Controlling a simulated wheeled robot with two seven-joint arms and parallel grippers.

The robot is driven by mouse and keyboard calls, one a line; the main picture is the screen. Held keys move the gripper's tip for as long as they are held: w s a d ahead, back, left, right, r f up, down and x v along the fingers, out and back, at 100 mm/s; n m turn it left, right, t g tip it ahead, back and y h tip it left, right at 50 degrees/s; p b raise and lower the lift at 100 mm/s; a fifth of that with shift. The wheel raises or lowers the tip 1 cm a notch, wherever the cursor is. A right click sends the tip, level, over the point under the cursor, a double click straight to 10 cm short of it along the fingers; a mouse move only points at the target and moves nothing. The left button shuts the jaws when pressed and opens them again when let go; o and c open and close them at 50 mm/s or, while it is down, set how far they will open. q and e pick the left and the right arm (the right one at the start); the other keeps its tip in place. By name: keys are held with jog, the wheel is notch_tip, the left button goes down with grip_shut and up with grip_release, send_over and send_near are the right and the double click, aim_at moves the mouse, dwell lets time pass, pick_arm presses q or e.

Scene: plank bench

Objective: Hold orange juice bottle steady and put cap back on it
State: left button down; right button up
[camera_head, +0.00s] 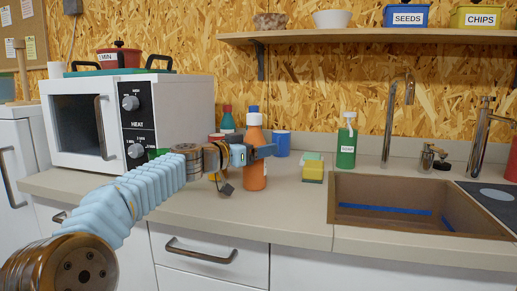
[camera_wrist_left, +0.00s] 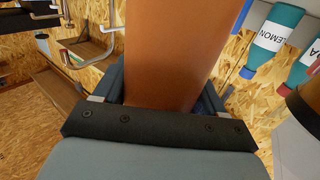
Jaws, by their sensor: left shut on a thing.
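In the left wrist view the orange bottle body (camera_wrist_left: 172,50) fills the middle between the fingers of my left gripper (camera_wrist_left: 165,95). A separate cap cannot be made out, and I cannot tell whether the pale top is a cap. My right gripper is not in view.
A microwave (camera_head: 190,103) stands left. Behind the bottle are other bottles and a blue cup (camera_head: 282,143). A yellow sponge (camera_head: 313,173), a green soap bottle (camera_head: 346,147) and the sink (camera_head: 400,190) are to the right. Counter (camera_head: 295,208) right of the bottle is clear.

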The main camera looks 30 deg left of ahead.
pick_arm(q)
jog(key=shift+c, duration=0.4)
grip_release()
jog(key=b+v, duration=0.4)
jog(key=v, duration=0.8)
jog(key=shift+a+r, duration=0.1)
